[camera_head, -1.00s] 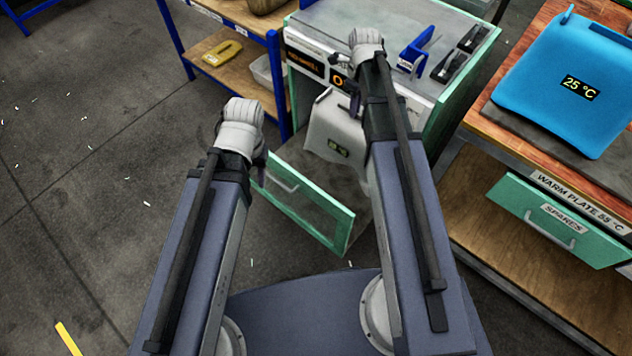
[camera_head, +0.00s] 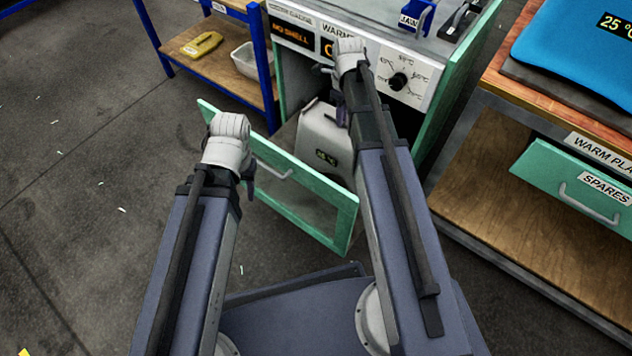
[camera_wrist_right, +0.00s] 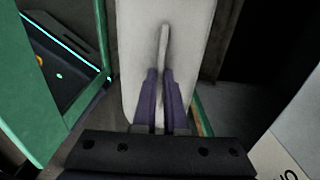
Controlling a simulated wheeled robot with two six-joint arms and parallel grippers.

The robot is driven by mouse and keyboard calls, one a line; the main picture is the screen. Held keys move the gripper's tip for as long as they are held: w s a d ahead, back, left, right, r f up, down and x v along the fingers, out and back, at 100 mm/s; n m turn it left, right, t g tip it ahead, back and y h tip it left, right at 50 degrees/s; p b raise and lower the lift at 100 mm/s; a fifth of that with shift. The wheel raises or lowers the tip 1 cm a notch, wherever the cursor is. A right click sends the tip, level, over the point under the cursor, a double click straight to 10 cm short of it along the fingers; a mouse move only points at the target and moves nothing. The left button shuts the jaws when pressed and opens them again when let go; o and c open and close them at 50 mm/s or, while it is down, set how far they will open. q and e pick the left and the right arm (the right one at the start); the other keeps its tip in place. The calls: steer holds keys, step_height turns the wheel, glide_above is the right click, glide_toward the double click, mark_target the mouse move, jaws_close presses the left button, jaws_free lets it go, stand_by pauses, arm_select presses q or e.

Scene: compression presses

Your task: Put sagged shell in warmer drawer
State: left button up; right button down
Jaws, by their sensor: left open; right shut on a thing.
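The pale grey shell (camera_head: 320,135), with a small temperature display, stands behind the front of the open warmer drawer (camera_head: 345,222), below the warmer's control panel. I cannot tell whether its base rests on the drawer floor. My right gripper (camera_head: 341,112) is shut on the shell's upright ridge; the right wrist view shows both purple fingers (camera_wrist_right: 160,98) on either side of this ridge on the shell (camera_wrist_right: 192,45). My left gripper (camera_head: 248,178) is open and empty, beside the drawer's front and left of its handle (camera_head: 272,170).
The warmer (camera_head: 345,45) has a dial and a display reading "NO SHELL". A blue-framed shelf (camera_head: 215,75) stands to its left. Floor at left is clear.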

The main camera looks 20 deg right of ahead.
mark_target(323, 145)
arm_select(q)
steer(key=shift+f, duration=0.55)
arm_select(e)
steer(key=shift+f, duration=0.55)
arm_select(q)
steer(key=shift+f, duration=0.1)
step_height(323, 145, down, 6)
steer(key=b, duration=0.6)
steer(key=shift+b, duration=0.3)
arm_select(e)
step_height(323, 145, down, 6)
steer(key=shift+f, duration=0.1)
arm_select(q)
steer(key=shift+f, duration=0.15)
arm_select(e)
steer(key=shift+f, duration=0.15)
arm_select(q)
step_height(323, 145, down, 4)
steer(key=b, duration=0.3)
steer(key=shift+r+b, duration=0.25)
steer(key=shift+b, duration=0.1)
arm_select(e)
step_height(323, 145, down, 3)
steer(key=shift+f, duration=0.2)
